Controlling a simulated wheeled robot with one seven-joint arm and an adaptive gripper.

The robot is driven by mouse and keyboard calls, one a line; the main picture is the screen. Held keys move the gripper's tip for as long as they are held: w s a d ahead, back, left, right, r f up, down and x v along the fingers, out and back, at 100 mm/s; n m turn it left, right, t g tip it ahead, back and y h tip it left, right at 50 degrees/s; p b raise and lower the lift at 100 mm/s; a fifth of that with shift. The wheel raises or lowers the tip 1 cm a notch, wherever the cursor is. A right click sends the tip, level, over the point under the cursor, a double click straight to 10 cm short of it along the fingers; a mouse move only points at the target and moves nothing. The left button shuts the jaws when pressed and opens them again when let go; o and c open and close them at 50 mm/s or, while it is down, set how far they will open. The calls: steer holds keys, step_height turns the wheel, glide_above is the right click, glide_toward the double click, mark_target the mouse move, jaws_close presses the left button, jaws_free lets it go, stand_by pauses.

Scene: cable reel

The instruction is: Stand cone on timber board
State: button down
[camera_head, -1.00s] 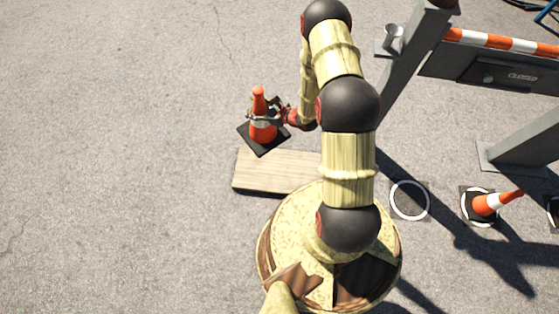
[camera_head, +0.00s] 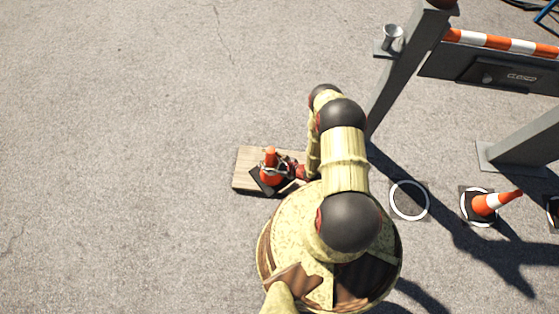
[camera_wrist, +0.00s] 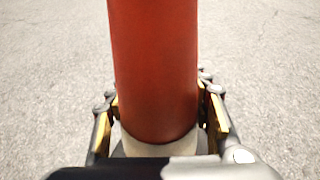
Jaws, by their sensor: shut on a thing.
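The orange cone (camera_head: 270,157) with its black square base is over the timber board (camera_head: 244,168) in the head view. It looks upright. I cannot tell whether its base touches the board or hangs just above it. My gripper (camera_head: 274,168) is shut around the cone's body from the right. In the wrist view the cone (camera_wrist: 152,70) fills the middle, with a pale band low down, and my gripper's fingers (camera_wrist: 160,120) stand on both sides of it. The board's right part is hidden behind my arm.
A second cone (camera_head: 492,203), orange and white, stands at the right beside a white ring (camera_head: 409,201) on the ground. A grey post (camera_head: 405,72) and a barrier marked CLOSED (camera_head: 500,73) stand at the upper right. Pavement at the left is clear.

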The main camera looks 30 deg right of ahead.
steer(key=shift+s+f, duration=0.1)
steer(key=shift+f, duration=0.15)
steer(key=shift+a+f, duration=0.15)
steer(key=shift+f, duration=0.05)
steer(key=w+a+f+b, duration=0.3)
steer(key=w+f+b, duration=0.5)
steer(key=w+f, duration=0.4)
steer(key=shift+w+a+f, duration=0.15)
steer(key=shift+w+f, duration=0.2)
steer(key=shift+w, duration=0.3)
steer(key=c, duration=0.8)
jaws_free()
steer(key=shift+s, duration=0.15)
